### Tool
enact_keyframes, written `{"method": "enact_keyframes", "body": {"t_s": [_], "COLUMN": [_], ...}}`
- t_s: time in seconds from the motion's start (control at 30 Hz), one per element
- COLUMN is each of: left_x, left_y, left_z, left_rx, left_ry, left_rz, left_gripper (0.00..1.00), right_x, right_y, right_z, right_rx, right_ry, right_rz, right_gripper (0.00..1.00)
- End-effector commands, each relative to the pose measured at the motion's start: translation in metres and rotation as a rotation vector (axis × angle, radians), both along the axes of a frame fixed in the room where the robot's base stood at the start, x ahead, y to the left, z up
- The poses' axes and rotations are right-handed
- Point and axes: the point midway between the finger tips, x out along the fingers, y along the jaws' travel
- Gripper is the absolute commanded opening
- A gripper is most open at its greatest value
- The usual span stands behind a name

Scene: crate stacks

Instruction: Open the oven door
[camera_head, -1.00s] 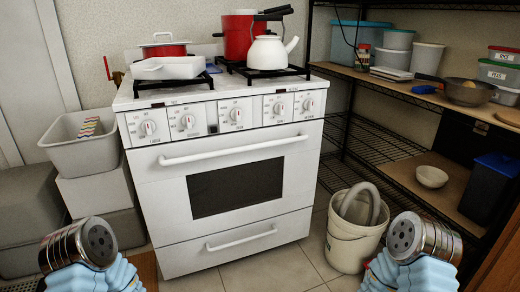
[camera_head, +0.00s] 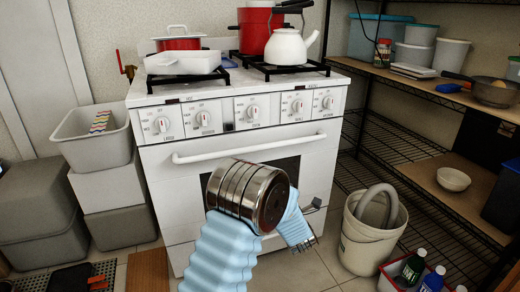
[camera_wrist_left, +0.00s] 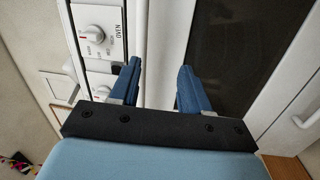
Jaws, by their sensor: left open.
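The white oven (camera_head: 165,185) stands ahead with its door shut. Its long white handle (camera_head: 250,148) crosses the top of the door, above the dark window (camera_head: 285,165). My left arm reaches in front of the door and covers part of the window; its gripper is mostly hidden behind the arm in the head view. In the left wrist view my left gripper (camera_wrist_left: 158,90) is open, with its blue fingers apart. The handle (camera_wrist_left: 139,40) runs up the picture between the fingers' lines, knobs to its left and window (camera_wrist_left: 235,50) to its right. I cannot tell whether they touch. My right gripper is out of view.
A white kettle (camera_head: 287,47), a red pot and pan stand on the stove top. A bucket (camera_head: 370,235) stands on the floor to the oven's right, before shelves. Grey bins (camera_head: 93,140) stack at its left. A red crate with bottles (camera_head: 412,268) is at lower right.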

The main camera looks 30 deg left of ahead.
Motion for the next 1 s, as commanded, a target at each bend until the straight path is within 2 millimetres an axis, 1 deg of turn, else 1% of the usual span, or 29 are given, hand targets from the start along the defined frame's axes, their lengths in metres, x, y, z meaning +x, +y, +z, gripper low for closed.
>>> {"method": "enact_keyframes", "body": {"t_s": [0.03,0.1,0.13,0.27,0.5,0.7,0.8,1.0], "left_x": [-0.001,-0.002,-0.001,0.012,0.048,0.072,0.078,0.083], "left_y": [0.003,0.009,0.012,0.028,0.070,0.096,0.104,0.109], "left_z": [0.015,0.027,0.029,0.035,0.045,0.051,0.052,0.053], "left_rx": [-0.008,-0.016,-0.018,-0.017,-0.015,-0.016,-0.015,-0.015], "left_ry": [-0.065,-0.113,-0.122,-0.123,-0.119,-0.118,-0.117,-0.117], "left_rz": [0.027,0.049,0.054,0.055,0.053,0.051,0.052,0.051], "left_gripper": [0.47,0.47,0.47,0.47,0.47,0.47,0.47,0.47], "right_x": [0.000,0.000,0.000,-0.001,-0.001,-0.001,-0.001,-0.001], "right_y": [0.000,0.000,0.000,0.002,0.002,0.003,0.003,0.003], "right_z": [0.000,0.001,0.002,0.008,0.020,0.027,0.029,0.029], "right_rx": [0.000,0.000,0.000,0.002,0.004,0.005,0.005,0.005], "right_ry": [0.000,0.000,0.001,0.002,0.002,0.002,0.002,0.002], "right_rz": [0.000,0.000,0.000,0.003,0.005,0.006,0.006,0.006], "right_gripper": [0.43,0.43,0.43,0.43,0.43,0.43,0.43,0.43]}}
